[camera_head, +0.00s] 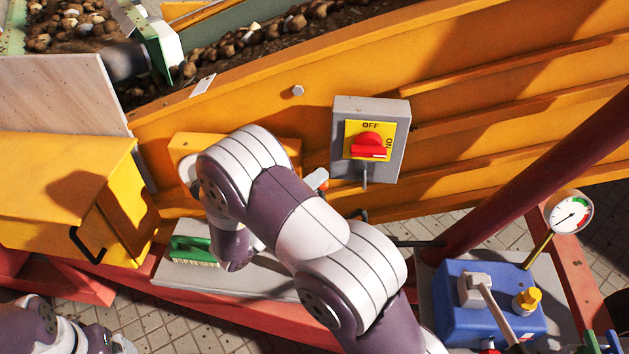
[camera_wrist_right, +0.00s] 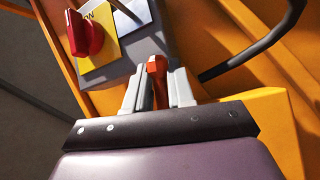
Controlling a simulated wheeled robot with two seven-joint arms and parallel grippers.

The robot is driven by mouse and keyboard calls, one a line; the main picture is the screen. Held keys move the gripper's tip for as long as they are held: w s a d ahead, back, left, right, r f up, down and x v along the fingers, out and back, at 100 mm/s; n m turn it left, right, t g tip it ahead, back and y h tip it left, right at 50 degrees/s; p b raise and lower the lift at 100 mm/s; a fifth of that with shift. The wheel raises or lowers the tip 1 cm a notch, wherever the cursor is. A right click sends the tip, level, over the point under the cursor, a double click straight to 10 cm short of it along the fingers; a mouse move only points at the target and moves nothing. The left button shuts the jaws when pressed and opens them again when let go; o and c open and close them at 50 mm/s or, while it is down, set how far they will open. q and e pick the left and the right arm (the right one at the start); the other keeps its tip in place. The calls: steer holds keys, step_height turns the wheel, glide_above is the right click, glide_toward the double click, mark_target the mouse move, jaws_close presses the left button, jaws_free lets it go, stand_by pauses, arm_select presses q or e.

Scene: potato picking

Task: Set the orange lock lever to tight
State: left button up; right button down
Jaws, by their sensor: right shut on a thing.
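The orange lock lever (camera_wrist_right: 157,68) stands between the two pale fingers of my right gripper (camera_wrist_right: 158,88) in the right wrist view. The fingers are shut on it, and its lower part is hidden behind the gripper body. In the head view my right arm covers most of this spot. Only a small pale piece of my right gripper (camera_head: 316,180) shows there, left of and just below the grey switch box. I cannot read any tight or loose mark. Part of my left arm shows at the lower left, but its gripper is out of view.
The grey switch box (camera_head: 340,108) has a red knob (camera_head: 369,145) on a yellow plate; the knob also shows in the wrist view (camera_wrist_right: 85,33). A dark curved handle (camera_wrist_right: 262,45) is right of the lever. A green brush (camera_head: 192,250), blue unit (camera_head: 455,318) and gauge (camera_head: 570,213) stand nearby.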

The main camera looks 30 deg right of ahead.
steer(key=shift+m+p, duration=0.4)
steer(key=shift+p, duration=0.25)
steer(key=m+y+p, duration=0.1)
steer(key=f+m+y+p, duration=0.1)
steer(key=p, duration=0.1)
steer(key=shift+w+a+f+g+p, duration=0.15)
steer(key=shift+a+f+g+p, duration=0.15)
steer(key=shift+g, duration=0.1)
steer(key=shift+w+a+f+m+y+p, duration=0.2)
steer(key=shift+f+m+y+p, duration=0.35)
steer(key=shift+p, duration=0.2)
steer(key=shift+w+a+f+m+y+p, duration=0.15)
steer(key=shift+f+m+y+p, duration=0.35)
steer(key=shift+y+p, duration=0.2)
steer(key=c, duration=1.2)
jaws_free()
steer(key=shift+o, duration=0.2)
steer(key=v, duration=1.2)
steer(key=shift+s+a+p, duration=0.15)
steer(key=shift+a+p, duration=0.2)
steer(key=shift+p, duration=0.1)
